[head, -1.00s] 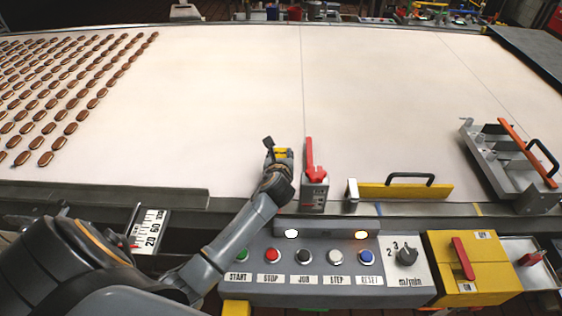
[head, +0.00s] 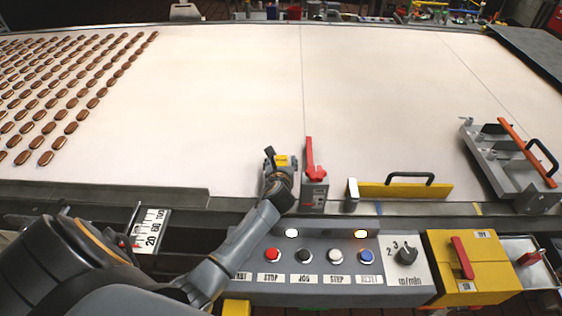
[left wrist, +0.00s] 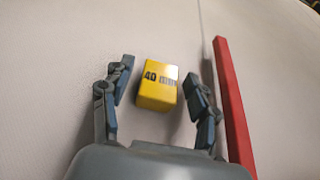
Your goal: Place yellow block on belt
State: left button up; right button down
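The yellow block (head: 282,160), marked "40 mm", is at the near part of the white conveyor belt (head: 230,110), just left of the red-handled clamp. In the left wrist view the yellow block (left wrist: 158,85) appears to rest on the belt, between the fingers with a gap on each side. My left gripper (left wrist: 166,68) is open and empty around it. In the head view the left gripper (head: 277,165) points away over the belt and partly hides the block. My right gripper is not in view.
The red-handled clamp (head: 315,180) stands close to the gripper's right; its red bar (left wrist: 235,110) shows in the left wrist view. A yellow scraper (head: 405,190) and a metal frame (head: 510,165) lie further right. Rows of brown biscuits (head: 60,95) cover the belt's left. The belt's middle is clear.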

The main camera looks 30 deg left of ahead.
pick_arm(q)
jog(key=shift+r, duration=0.2)
jog(key=v, duration=1.2)
jog(key=shift+s+f, duration=0.1)
